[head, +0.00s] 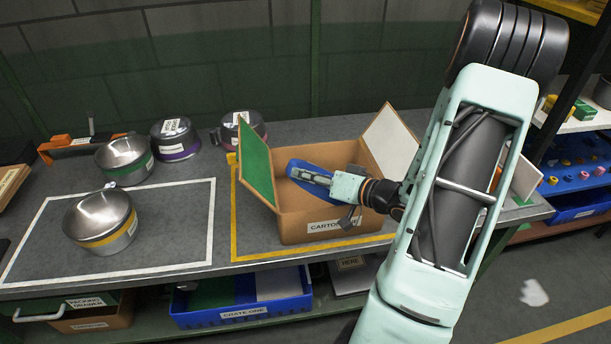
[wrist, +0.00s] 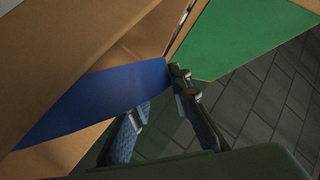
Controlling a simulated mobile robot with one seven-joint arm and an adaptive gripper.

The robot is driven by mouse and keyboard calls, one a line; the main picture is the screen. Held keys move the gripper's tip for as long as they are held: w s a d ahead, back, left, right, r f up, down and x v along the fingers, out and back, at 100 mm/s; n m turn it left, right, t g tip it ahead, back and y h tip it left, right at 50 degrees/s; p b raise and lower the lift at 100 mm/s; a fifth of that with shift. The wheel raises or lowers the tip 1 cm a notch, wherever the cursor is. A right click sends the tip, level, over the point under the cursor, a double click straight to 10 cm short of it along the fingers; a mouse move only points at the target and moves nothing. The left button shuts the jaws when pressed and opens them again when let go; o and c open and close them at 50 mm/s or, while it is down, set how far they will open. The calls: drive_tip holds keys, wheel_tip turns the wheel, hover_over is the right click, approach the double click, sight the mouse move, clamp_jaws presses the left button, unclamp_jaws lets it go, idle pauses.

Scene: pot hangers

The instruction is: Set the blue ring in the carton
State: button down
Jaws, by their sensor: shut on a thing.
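The carton (head: 288,226) is an open brown box on the grey bench, with a green flap (head: 256,163) on its left and a pale flap (head: 391,141) on its right. My gripper (head: 297,173) is over the carton's opening, at its left part near the green flap. It is shut on the blue ring (head: 318,164), which is tilted and partly hidden by the fingers. In the wrist view the blue ring (wrist: 95,103) shows as a broad blue band between the fingers, with carton walls around it. Whether the ring touches the carton is unclear.
A yellow-banded pot (head: 101,222) stands in the white-outlined area (head: 180,230) on the left. A green-banded pot (head: 124,160) and a purple-banded pot (head: 176,139) stand behind. A blue crate (head: 240,313) is on the shelf below. The white outline's right part is clear.

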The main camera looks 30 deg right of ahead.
drive_tip(key=shift+f, duration=0.1)
drive_tip(key=c, duration=1.8)
unclamp_jaws()
drive_tip(key=shift+r, duration=0.2)
drive_tip(key=v, duration=1.2)
drive_tip(key=shift+p, duration=0.3)
